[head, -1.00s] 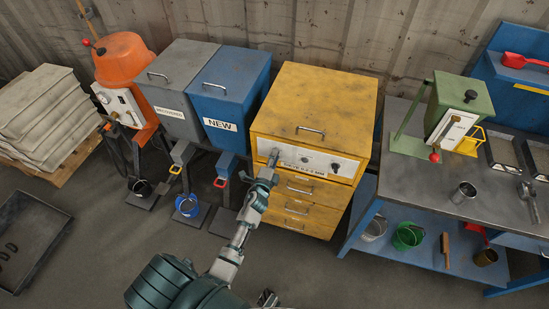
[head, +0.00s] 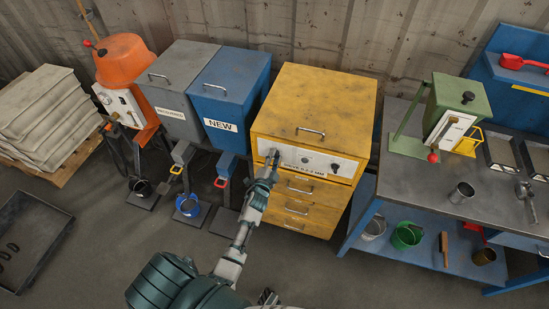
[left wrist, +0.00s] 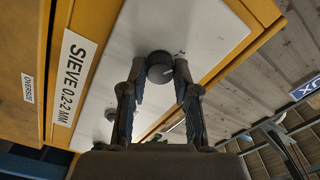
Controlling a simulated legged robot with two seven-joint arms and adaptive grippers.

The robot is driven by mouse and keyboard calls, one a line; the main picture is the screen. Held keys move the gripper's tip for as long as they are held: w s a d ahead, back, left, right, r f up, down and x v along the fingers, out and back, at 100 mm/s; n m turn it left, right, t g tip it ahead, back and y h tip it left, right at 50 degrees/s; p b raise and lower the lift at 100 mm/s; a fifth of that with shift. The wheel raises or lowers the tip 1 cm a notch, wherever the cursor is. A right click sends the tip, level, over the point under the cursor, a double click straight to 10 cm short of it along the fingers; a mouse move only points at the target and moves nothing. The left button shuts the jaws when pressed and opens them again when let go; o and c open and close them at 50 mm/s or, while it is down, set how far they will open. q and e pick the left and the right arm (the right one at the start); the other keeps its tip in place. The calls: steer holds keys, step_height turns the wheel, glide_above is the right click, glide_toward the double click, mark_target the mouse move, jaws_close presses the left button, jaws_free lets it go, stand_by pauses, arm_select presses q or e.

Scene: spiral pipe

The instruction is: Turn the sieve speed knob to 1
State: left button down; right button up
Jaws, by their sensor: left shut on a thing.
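The yellow sieve cabinet (head: 315,100) has a pale control panel (head: 307,158) on its front, labelled SIEVE 0.2-2 MM (left wrist: 75,78). My left gripper (head: 271,160) is at the left end of this panel and covers the knob there in the head view. In the left wrist view a round dark knob (left wrist: 160,64) sits between the tips of my left gripper (left wrist: 160,85), which is shut on it. A small light mark shows on the knob's lower right side. The printing beside the knob is too small to read. My right gripper cannot be made out.
A blue bin marked NEW (head: 228,95) and a grey bin (head: 178,90) stand left of the cabinet. A workbench (head: 420,170) with a green device (head: 450,105) stands to the right. Drawers (head: 298,205) with handles are below the panel.

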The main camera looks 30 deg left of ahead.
arm_select(q)
steer(key=shift+s+f, duration=0.1)
steer(key=shift+f, duration=0.25)
steer(key=c, duration=0.9)
jaws_free()
steer(key=shift+o, duration=0.2)
steer(key=shift+a+r, duration=0.1)
steer(key=v, duration=1.1)
steer(key=shift+s, duration=0.35)
